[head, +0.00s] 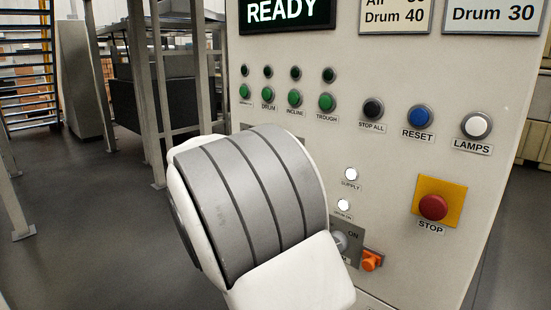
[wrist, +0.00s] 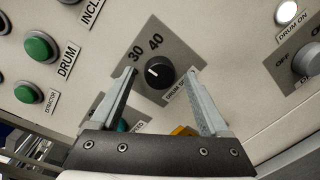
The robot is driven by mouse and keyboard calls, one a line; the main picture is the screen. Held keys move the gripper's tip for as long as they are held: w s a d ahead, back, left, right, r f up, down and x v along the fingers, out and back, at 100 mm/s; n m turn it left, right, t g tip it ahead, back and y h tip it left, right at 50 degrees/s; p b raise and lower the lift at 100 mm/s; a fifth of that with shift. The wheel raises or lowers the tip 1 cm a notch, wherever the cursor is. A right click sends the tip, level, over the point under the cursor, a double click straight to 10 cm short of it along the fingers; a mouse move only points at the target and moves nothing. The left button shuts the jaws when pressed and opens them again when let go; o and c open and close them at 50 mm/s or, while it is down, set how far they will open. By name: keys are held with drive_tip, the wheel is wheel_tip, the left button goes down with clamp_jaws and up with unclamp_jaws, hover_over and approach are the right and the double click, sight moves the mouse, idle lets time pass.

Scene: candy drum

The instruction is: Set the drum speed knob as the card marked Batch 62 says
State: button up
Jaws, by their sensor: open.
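The black drum speed knob (wrist: 159,75) sits on a grey plate with 30 and 40 printed beside it in the wrist view. Its short white mark points toward the left side of the picture, on the 30 side. My gripper (wrist: 163,71) is open, its fingers on either side of the knob; I cannot tell whether they touch it. In the head view my arm hides the knob and gripper. Two cards are cut off at the top: one (head: 394,16) reads Drum 40, the other (head: 492,14) reads Drum 30. Their batch headings are out of view.
Green buttons (head: 327,102), a blue RESET (head: 419,116), a white LAMPS button (head: 476,125) and a red STOP button (head: 433,207) are on the panel. A rotary switch (wrist: 308,60) stands right of the knob. The display (head: 287,12) reads READY.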

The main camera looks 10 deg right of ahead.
drive_tip(key=p+v, duration=0.2)
drive_tip(key=v, duration=1.5)
drive_tip(key=shift+s+a, duration=0.15)
drive_tip(key=s+d+f+m+g+y, duration=0.25)
drive_tip(key=s+d, duration=0.25)
drive_tip(key=d, duration=0.3)
drive_tip(key=s+d+f+m+g+y, duration=0.25)
drive_tip(key=s+d+g, duration=0.2)
drive_tip(key=d, duration=0.35)
drive_tip(key=s+f+m+t+y, duration=0.35)
drive_tip(key=s+m+y, duration=0.5)
drive_tip(key=s, duration=0.75)
wheel_tip(320, 180, up, 11)
drive_tip(key=y+p, duration=0.1)
drive_tip(key=p, duration=1.1)
drive_tip(key=shift+s+a, duration=0.15)
drive_tip(key=shift+a, duration=0.2)
drive_tip(key=shift+r, duration=0.1)
